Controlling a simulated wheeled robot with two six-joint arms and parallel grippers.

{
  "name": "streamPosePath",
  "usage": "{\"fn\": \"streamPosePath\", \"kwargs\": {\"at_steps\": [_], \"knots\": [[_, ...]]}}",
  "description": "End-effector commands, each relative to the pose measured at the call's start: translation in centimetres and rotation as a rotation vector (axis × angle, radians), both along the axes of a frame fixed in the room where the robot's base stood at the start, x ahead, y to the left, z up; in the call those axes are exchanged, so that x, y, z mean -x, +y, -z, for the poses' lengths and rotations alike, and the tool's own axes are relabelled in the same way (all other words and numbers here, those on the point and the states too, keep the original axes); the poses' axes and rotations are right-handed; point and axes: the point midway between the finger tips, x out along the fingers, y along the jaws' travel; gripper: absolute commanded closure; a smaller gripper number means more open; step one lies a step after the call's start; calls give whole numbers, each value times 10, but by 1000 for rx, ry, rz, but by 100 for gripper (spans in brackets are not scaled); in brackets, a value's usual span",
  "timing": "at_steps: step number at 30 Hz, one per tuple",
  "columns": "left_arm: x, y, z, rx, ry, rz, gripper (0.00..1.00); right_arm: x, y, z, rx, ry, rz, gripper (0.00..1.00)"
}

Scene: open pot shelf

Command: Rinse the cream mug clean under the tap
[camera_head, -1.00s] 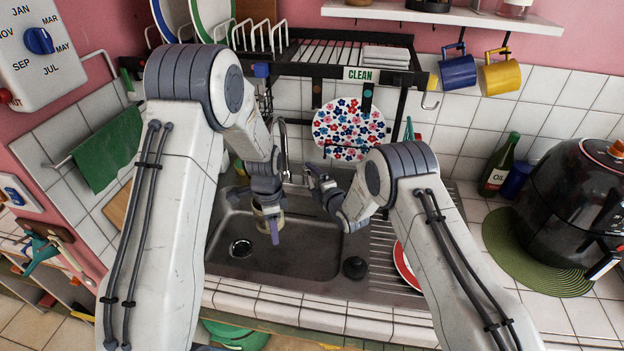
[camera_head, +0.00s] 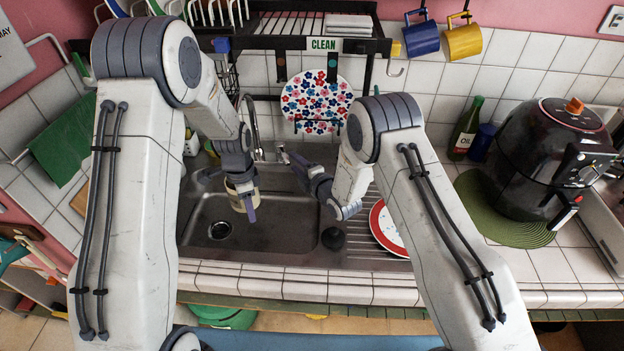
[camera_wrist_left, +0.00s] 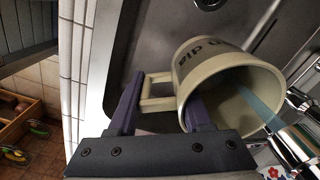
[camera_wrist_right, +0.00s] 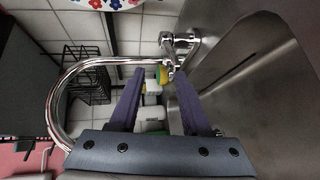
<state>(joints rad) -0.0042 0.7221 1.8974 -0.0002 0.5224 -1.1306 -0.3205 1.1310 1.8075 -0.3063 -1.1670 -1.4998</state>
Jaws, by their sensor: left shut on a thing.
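The cream mug (camera_wrist_left: 222,68) with dark lettering is tilted, its mouth toward the tap, in the left wrist view. My left gripper (camera_wrist_left: 163,100) is shut on it at the handle side. In the head view the mug (camera_head: 241,190) hangs over the sink, below my left gripper (camera_head: 246,197). A blue stream of water (camera_wrist_left: 258,97) runs from the chrome tap (camera_wrist_left: 296,147) into the mug. Whether its inside is stained I cannot tell. My right gripper (camera_wrist_right: 158,95) is open beside the tap (camera_wrist_right: 62,80), its fingertips near the tap's lever fitting (camera_wrist_right: 178,42).
The metal sink (camera_head: 285,235) lies below both grippers, with a drain and a black stopper (camera_head: 333,238). A red-rimmed plate (camera_head: 385,228) lies on the drainboard. A dish rack (camera_head: 290,45) stands behind. An oil bottle (camera_head: 465,130) and black air fryer (camera_head: 548,145) stand right.

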Motion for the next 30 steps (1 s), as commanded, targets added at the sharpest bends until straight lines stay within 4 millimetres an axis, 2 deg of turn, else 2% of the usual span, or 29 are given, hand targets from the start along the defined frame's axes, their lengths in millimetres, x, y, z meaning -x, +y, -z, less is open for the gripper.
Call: {"fn": "streamPosePath", "kwargs": {"at_steps": [30], "knots": [[0,0,0,0,-1,0,100,55,-45,2,2,6,1,52]]}}
